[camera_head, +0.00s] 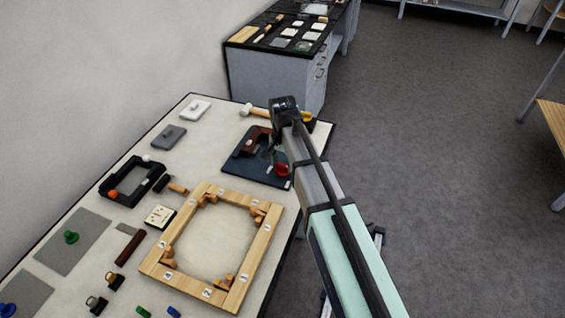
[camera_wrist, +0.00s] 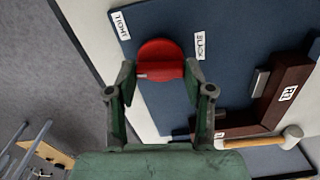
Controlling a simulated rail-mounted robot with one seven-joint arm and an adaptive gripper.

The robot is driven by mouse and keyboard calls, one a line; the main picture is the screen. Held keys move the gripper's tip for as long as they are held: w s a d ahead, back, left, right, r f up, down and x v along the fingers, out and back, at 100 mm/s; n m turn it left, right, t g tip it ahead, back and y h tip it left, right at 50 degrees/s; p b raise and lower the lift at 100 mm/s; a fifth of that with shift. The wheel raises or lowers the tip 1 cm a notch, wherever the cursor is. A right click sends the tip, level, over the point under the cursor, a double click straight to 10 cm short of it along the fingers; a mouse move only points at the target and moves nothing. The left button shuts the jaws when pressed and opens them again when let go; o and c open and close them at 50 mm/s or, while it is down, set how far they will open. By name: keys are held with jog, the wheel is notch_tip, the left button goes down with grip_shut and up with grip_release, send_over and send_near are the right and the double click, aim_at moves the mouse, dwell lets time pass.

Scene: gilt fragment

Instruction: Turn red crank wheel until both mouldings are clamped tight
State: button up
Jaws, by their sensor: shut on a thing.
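The red crank wheel (camera_wrist: 160,60) sits at the edge of a navy board, between the fingertips of my gripper (camera_wrist: 159,78). The wheel also shows in the head view (camera_head: 282,169), beside my wrist. My gripper is shut on it, one finger on each side. Dark brown moulding (camera_wrist: 289,84), labelled R1, lies on the board to the right in the wrist view and forms a corner with a piece along the bottom. A grey block (camera_wrist: 260,82) touches or nearly touches its inner side. Whether the joint is tight cannot be told.
The navy board (camera_head: 240,170) lies near the table's right edge. A mallet (camera_wrist: 280,138) lies beside it. A light wooden frame (camera_head: 257,245) with numbered labels, a black tray (camera_head: 119,197) and several small tools cover the table.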

jog(key=m, duration=0.5)
jog(key=shift+s+f+m, duration=0.1)
jog(key=shift+s+m, duration=0.05)
jog(key=shift+m, duration=0.15)
jog(key=m, duration=0.4)
jog(key=shift+m, duration=0.4)
jog(key=o, duration=1.2)
jog(key=shift+c, duration=0.2)
